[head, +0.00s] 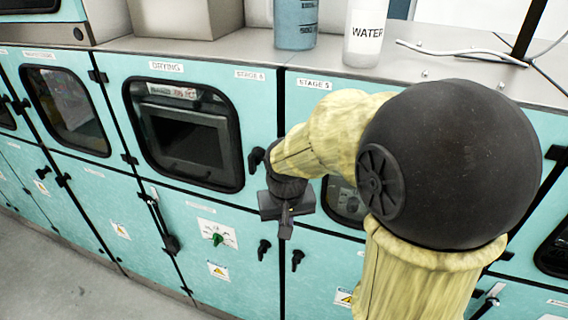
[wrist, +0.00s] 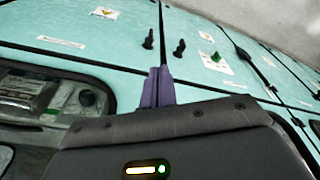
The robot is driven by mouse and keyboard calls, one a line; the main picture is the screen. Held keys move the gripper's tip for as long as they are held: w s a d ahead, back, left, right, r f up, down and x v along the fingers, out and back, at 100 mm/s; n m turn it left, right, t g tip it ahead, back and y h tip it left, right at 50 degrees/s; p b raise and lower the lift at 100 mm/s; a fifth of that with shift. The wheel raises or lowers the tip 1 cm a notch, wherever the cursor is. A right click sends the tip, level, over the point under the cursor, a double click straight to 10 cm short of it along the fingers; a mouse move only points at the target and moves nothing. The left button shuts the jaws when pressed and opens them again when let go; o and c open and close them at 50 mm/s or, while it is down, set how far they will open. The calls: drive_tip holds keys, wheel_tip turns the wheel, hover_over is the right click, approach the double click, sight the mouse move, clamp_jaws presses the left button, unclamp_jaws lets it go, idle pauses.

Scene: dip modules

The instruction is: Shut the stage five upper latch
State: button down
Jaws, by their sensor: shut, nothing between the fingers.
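The stage five door is teal, under the STAGE 5 label (head: 314,83), with a dark window (head: 343,200) mostly hidden behind my arm. Its upper latch cannot be made out; my forearm and wrist cover that part of the door in the head view. My gripper (head: 286,226) points down in front of the seam between the stage five and stage six fronts, below the upper door's middle. In the wrist view its purple fingers (wrist: 158,76) are together and empty, overlapping the panel seam. Whether they touch the panel is unclear.
A black latch (head: 257,157) sits on the stage six side of the seam. Two lower black latches (head: 263,249) (head: 297,260) hang below my gripper. On the countertop stand a WATER bottle (head: 366,38) and a blue container (head: 296,22). Floor (head: 60,270) is clear at left.

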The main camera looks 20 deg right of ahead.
drive_tip(key=w+a+r+m+h, duration=0.1)
drive_tip(key=w+r+m, duration=0.1)
drive_tip(key=r, duration=0.5)
drive_tip(key=w+a+r+m+h, duration=0.1)
drive_tip(key=w+r+m, duration=0.1)
drive_tip(key=r, duration=0.5)
drive_tip(key=w+a+r+m+g+h, duration=0.1)
drive_tip(key=w+r, duration=0.3)
drive_tip(key=r, duration=0.4)
drive_tip(key=shift+w+a+m+h+b, duration=0.15)
drive_tip(key=shift+w+m+h+b, duration=0.25)
drive_tip(key=shift+m, duration=0.4)
drive_tip(key=s+p+x, duration=0.1)
drive_tip(key=p+x, duration=0.1)
drive_tip(key=x, duration=1.1)
drive_tip(key=shift+s+d+f, duration=0.15)
drive_tip(key=shift+s+d, duration=0.15)
drive_tip(key=shift+w, duration=0.1)
